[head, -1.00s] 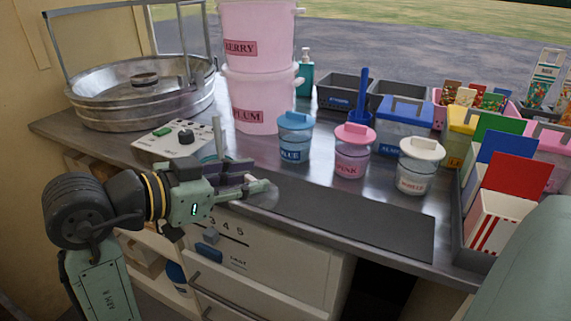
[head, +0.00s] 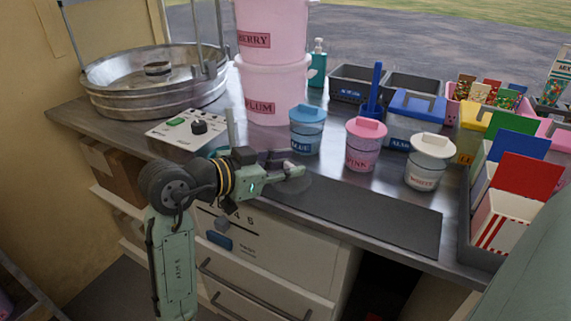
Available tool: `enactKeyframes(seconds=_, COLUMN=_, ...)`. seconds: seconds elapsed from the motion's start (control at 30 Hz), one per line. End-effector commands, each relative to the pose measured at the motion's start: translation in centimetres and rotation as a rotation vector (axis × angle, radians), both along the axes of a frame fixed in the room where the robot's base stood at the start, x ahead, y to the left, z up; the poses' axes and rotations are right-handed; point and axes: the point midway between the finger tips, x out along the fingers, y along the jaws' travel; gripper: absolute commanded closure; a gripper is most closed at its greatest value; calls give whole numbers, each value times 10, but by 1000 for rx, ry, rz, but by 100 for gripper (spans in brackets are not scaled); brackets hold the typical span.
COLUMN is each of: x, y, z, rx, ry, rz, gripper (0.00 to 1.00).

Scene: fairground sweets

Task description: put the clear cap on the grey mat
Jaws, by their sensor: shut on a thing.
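My gripper (head: 297,171) is shut on the clear cap (head: 295,189), a faint see-through round piece at its fingertips. The cap is hard to make out and its exact edges blur into the counter. The grey mat (head: 370,219) is a long dark strip along the counter's front edge. The cap and gripper are at the mat's left end. I cannot tell whether the cap touches the mat. The rest of the mat is bare.
Behind the mat stand a blue-lidded jar (head: 306,140), a pink-lidded jar (head: 363,155) and a white-lidded jar (head: 424,175). A control panel (head: 180,134) and metal basin (head: 105,95) are at left. Striped boxes (head: 497,220) stand at right.

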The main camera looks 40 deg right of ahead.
Motion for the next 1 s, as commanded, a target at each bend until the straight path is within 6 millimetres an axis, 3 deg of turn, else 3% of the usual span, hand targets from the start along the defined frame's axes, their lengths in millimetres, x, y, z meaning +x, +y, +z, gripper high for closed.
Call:
enactKeyframes(seconds=0.17, x=0, y=0, z=-4, rx=0, ry=0, rz=0, gripper=100)
enactKeyframes(seconds=0.2, x=0, y=0, z=-4, rx=0, ry=0, rz=0, gripper=70)
enactKeyframes(seconds=0.5, x=0, y=0, z=-3, rx=0, ry=0, rz=-1, gripper=51)
enactKeyframes(seconds=0.87, x=0, y=0, z=3, rx=0, ry=-1, rz=0, gripper=51)
enactKeyframes(seconds=1.0, x=0, y=19, z=5, rx=0, ry=-4, rz=2, gripper=51)
